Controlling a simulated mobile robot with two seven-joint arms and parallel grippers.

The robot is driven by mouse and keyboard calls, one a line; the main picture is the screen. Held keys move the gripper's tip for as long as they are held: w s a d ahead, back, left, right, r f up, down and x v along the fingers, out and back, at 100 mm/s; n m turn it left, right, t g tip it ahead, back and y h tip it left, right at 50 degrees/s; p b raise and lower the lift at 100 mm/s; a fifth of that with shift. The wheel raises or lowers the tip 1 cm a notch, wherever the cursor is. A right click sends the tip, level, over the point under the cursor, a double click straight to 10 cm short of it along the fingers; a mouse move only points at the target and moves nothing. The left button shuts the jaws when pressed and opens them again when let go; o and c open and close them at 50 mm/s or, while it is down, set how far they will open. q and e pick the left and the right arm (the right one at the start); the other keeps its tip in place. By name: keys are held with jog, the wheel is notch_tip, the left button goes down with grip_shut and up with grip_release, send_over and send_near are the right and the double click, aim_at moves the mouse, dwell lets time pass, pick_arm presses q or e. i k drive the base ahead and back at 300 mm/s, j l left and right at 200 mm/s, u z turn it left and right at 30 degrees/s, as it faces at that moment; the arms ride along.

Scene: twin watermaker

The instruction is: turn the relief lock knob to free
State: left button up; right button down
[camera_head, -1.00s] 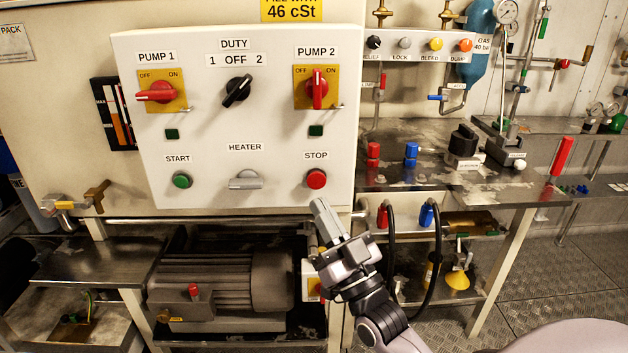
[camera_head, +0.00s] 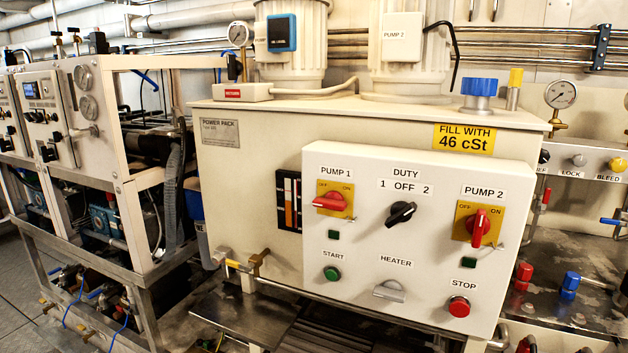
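A small grey round knob (camera_head: 579,160) sits above the label "LOCK" on a white strip at the right side of the head view. It is too small to tell which way it is turned. A black knob (camera_head: 543,156) is just left of it, its label partly hidden behind the power pack. A yellow knob (camera_head: 618,164) above "BLEED" is to its right, near the picture edge. Neither of my grippers is in view.
The cream power pack (camera_head: 250,195) fills the middle, with a white control panel (camera_head: 345,260) on its front. A pressure gauge (camera_head: 561,95) stands above the knob strip. Red (camera_head: 524,272) and blue (camera_head: 570,284) fittings stand on the bench below it.

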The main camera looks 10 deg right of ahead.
aim_at(578, 160)
jog(key=z, duration=1.55)
jog(key=i+l, duration=0.15)
jog(key=l, duration=0.2)
jog(key=i+l, duration=0.15)
jog(key=l, duration=0.25)
jog(key=i+l+u, duration=0.1)
jog(key=l, duration=0.25)
jog(key=i+l, duration=0.2)
jog(key=l, duration=0.2)
jog(key=i+l, duration=0.1)
jog(key=l, duration=0.3)
jog(key=i+l+u, duration=0.1)
jog(key=l, duration=0.3)
jog(key=i+l, duration=0.2)
jog(key=l, duration=0.15)
